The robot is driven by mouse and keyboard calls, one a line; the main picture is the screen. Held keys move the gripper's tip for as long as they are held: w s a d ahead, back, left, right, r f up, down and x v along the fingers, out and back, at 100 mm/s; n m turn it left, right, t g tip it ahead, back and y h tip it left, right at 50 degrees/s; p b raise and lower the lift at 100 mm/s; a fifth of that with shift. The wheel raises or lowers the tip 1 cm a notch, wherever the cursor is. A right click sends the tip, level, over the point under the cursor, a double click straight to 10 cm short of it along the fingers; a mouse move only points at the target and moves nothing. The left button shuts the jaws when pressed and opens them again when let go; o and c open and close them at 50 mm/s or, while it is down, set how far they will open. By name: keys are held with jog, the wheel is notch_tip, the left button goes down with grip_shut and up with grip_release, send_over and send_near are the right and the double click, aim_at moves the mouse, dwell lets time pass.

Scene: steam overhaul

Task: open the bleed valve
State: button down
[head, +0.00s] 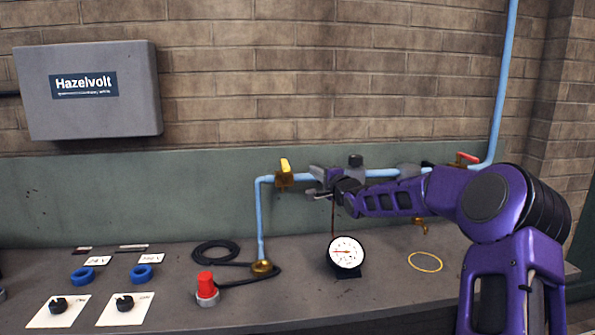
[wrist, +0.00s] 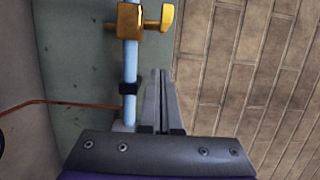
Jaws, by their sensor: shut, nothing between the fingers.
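A brass valve (head: 284,180) with a yellow handle (head: 285,165) sits on the blue pipe near its left bend. The handle stands up, crosswise to the pipe. In the wrist view the brass valve body (wrist: 126,47) and yellow handle (wrist: 166,18) are at the top, apart from my fingers. A red-handled valve (head: 467,158) is farther right, partly behind my arm. A small brass tap (head: 421,226) hangs below the pipe. No label shows which is the bleed valve. My gripper (head: 311,193) is shut and empty, just right of the yellow-handled valve; it also shows in the wrist view (wrist: 160,73).
A round gauge (head: 346,252) stands on the bench below my gripper. A red-capped fitting (head: 207,288), black hose (head: 215,250) and blue rings (head: 142,272) are at left. A yellow ring (head: 425,261) lies at right. A grey Hazelvolt box (head: 88,110) hangs on the wall.

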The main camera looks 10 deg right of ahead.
aim_at(285, 169)
jog(key=shift+w+a, duration=0.45)
jog(key=shift+a, duration=0.35)
jog(key=shift+w+a, duration=0.5)
jog(key=shift+a, duration=0.35)
jog(key=shift+w+a, duration=0.45)
jog(key=shift+a, duration=0.35)
